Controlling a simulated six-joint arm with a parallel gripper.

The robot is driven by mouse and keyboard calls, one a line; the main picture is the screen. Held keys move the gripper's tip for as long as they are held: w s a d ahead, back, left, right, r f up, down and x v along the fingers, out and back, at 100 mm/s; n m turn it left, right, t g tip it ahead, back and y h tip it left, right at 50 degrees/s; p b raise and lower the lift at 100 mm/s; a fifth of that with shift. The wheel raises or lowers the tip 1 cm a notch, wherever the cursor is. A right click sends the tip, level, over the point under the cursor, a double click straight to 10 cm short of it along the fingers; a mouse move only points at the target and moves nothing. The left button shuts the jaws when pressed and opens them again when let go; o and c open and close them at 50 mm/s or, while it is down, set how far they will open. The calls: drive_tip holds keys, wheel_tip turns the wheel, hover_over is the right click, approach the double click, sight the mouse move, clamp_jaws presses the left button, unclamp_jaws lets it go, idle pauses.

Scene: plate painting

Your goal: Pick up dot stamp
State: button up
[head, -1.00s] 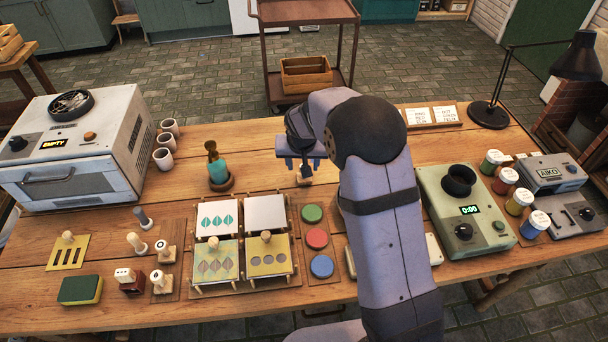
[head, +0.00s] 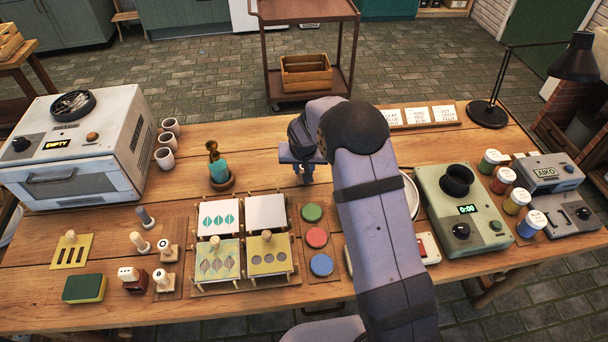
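Several small stamp-like tools stand at the left of the table: a grey-handled one (head: 145,217), a pale wooden-knobbed one (head: 139,243), a pale-topped one on a brown board (head: 169,253), another in front of it (head: 162,280), and a dark red block with a pale top (head: 131,277). Their faces are too small to tell which is the dot stamp. My gripper (head: 303,180) points down at the table's back middle, well to the right of and behind these tools. Its fingers are small and partly shadowed, so open or shut is unclear.
A sponge (head: 85,289) and a slotted yellow plate (head: 72,249) lie at the left. A kiln (head: 80,155) stands behind.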

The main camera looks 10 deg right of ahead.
wheel_tip(320, 180, up, 10)
drive_tip(key=shift+b, duration=0.9)
drive_tip(key=o, duration=0.4)
drive_tip(key=c, duration=0.3)
drive_tip(key=shift+o, duration=0.5)
